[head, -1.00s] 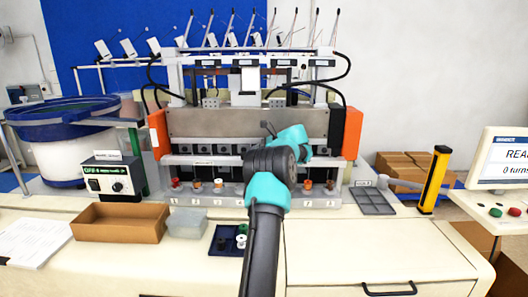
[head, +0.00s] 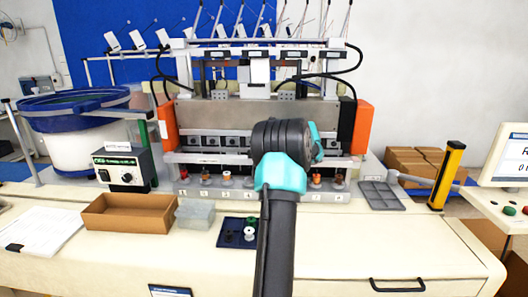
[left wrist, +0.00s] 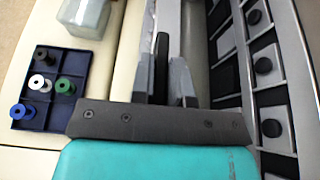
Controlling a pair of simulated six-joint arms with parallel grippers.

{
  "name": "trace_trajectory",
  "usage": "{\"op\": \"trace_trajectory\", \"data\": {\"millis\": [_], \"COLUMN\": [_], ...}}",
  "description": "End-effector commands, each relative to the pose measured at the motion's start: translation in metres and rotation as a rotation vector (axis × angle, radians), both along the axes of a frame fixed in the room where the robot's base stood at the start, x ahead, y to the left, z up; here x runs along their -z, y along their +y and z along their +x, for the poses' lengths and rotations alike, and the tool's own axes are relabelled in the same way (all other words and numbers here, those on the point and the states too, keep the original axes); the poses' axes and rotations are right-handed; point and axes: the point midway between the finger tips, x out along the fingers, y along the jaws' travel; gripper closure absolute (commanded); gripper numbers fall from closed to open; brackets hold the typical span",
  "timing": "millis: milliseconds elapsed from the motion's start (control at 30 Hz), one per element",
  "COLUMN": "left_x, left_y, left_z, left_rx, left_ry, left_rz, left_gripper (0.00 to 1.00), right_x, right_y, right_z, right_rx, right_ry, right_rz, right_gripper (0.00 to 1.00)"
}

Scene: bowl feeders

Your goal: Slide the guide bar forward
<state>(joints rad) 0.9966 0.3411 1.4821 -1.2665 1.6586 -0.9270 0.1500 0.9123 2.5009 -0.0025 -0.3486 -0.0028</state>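A long pale bar with a small label (head: 205,158) runs across the front of the machine, above a row of spools; I take it for the guide bar. My arm covers its middle in the head view. My left gripper is hidden behind its own arm there. In the left wrist view, the two grey fingers of my left gripper (left wrist: 165,90) stand slightly apart, over the pale strip beside the machine. A dark narrow piece (left wrist: 162,65) shows between them; whether they grip it is unclear. My right gripper is not in view.
A dark blue tray (head: 221,239) with several spools, a clear box (head: 195,213) and a brown box (head: 130,214) lie left of my arm. A grey divided tray (head: 378,197) and a yellow post (head: 447,174) stand right. The front right worktop is clear.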

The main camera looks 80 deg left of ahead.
Motion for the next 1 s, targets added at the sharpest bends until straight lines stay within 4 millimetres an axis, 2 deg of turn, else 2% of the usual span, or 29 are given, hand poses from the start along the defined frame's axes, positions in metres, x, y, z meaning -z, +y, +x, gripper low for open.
{"op": "trace_trajectory", "data": {"millis": [33, 267, 667, 867, 1000], "left_x": [0.002, 0.001, -0.001, -0.011, -0.022], "left_y": [-0.004, -0.003, -0.004, -0.011, -0.018], "left_z": [-0.002, -0.001, 0.006, 0.031, 0.055], "left_rx": [-0.011, -0.009, -0.006, -0.004, -0.004], "left_ry": [0.003, 0.003, 0.002, 0.001, 0.000], "left_rz": [-0.012, -0.010, -0.008, -0.007, -0.007], "left_gripper": [0.81, 0.60, 0.60, 0.60, 0.60], "right_x": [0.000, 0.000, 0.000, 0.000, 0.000], "right_y": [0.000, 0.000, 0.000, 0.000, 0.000], "right_z": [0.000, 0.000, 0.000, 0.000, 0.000], "right_rx": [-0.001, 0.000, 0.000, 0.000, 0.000], "right_ry": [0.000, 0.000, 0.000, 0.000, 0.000], "right_rz": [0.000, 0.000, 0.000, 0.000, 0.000], "right_gripper": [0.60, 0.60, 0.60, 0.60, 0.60]}}
